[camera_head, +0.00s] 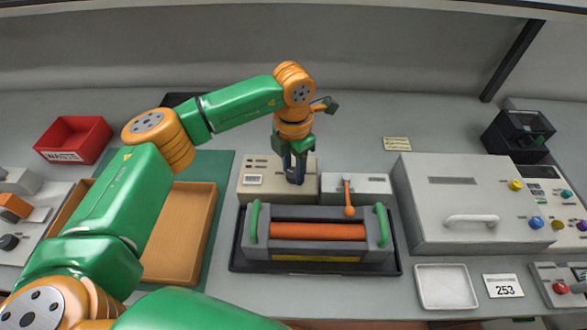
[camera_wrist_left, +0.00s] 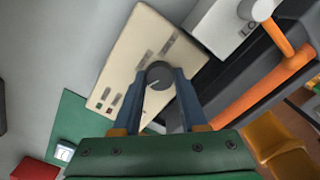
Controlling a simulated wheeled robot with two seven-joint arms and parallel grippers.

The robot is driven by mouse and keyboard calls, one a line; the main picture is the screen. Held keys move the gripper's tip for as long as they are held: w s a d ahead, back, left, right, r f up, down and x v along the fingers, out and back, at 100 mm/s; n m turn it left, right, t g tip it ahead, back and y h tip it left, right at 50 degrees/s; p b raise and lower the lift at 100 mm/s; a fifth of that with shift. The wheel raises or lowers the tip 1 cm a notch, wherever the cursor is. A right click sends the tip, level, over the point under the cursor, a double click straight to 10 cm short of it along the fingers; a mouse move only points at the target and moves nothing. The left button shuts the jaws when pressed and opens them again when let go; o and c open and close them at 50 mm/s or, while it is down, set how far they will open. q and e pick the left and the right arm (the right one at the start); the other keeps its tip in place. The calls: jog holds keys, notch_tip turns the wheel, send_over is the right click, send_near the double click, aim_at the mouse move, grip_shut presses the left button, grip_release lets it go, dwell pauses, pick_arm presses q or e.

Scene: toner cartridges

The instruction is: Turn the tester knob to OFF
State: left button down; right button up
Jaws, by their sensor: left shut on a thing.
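The tester (camera_head: 252,184) is a beige box behind the black cartridge cradle in the head view. In the left wrist view the tester (camera_wrist_left: 135,58) shows a round dark grey knob (camera_wrist_left: 159,74) with a light pointer line on its face. My left gripper (camera_head: 295,178) points down at the right part of the tester. In the wrist view its fingers (camera_wrist_left: 160,88) sit on either side of the knob, shut on it. The knob is hidden behind the gripper in the head view. The position labels are too small to read. My right gripper is not in view.
A cradle (camera_head: 240,262) with green handles and an orange roller stands just in front. A box with an orange-tipped lever (camera_head: 348,200) stands right of the tester. A large grey machine (camera_head: 440,205) is further right, a brown tray (camera_head: 190,240) left, a red waste bin (camera_head: 73,140) far left.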

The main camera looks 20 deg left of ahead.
aim_at(293, 172)
pick_arm(q)
jog(key=shift+w+r+n, duration=0.1)
jog(key=shift+n, duration=0.4)
jog(key=shift+c, duration=2.2)
grip_release()
notch_tip(293, 172, up, 7)
jog(key=shift+b, duration=0.85)
